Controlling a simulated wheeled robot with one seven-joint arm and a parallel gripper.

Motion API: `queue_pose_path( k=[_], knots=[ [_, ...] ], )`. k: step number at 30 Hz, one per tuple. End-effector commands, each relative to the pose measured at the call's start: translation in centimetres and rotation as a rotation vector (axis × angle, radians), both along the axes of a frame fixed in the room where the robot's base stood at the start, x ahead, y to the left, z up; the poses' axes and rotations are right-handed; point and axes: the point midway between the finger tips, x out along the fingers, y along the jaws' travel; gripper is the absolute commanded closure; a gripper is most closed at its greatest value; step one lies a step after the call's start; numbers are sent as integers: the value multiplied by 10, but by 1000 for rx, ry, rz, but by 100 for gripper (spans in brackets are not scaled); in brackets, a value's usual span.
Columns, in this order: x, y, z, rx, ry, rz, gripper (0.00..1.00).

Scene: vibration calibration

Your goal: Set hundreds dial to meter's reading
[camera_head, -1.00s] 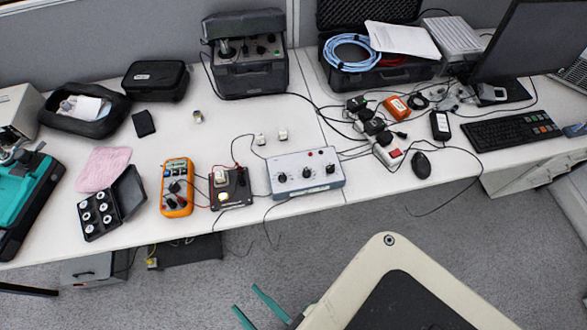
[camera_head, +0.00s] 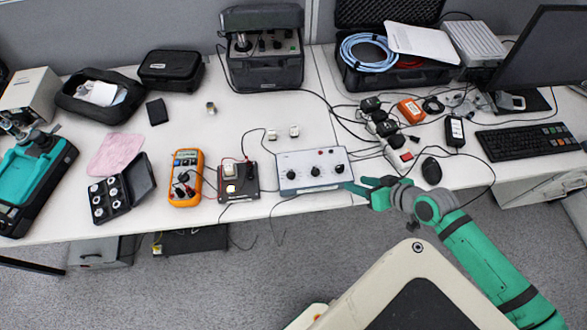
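A pale grey box (camera_head: 312,184) with a row of three black dials stands near the table's front edge. The dials are a left dial (camera_head: 291,174), a middle dial (camera_head: 315,171) and a right dial (camera_head: 339,168). Their labels and settings are too small to read, so I cannot tell which is the hundreds dial. An orange handheld meter (camera_head: 186,178) lies to the left; its reading is not legible. My green gripper (camera_head: 353,183) is at the box's front right corner, its fingers apart and pointing left. It appears empty, and I cannot tell whether it touches the box.
A small black board (camera_head: 238,189) with wires sits between meter and box. Two small pale blocks (camera_head: 283,133) stand behind the box. Black adapters (camera_head: 384,127), cables and a mouse (camera_head: 431,171) lie to the right. An open black case (camera_head: 137,180) lies left of the meter.

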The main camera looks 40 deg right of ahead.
Motion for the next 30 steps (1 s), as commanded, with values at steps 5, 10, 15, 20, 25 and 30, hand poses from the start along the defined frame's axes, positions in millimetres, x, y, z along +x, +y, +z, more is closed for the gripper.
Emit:
queue_pose_path(
  k=[5,10,15,20,25,30],
  knots=[
    [42,-6,37,28,16,97,60],
    [74,18,49,-53,99,321,60],
    [105,49,67,-154,191,600,60],
    [126,77,85,-241,263,846,60],
    [136,93,96,-293,303,990,60],
    [139,98,93,-305,313,1027,60]
  ],
)
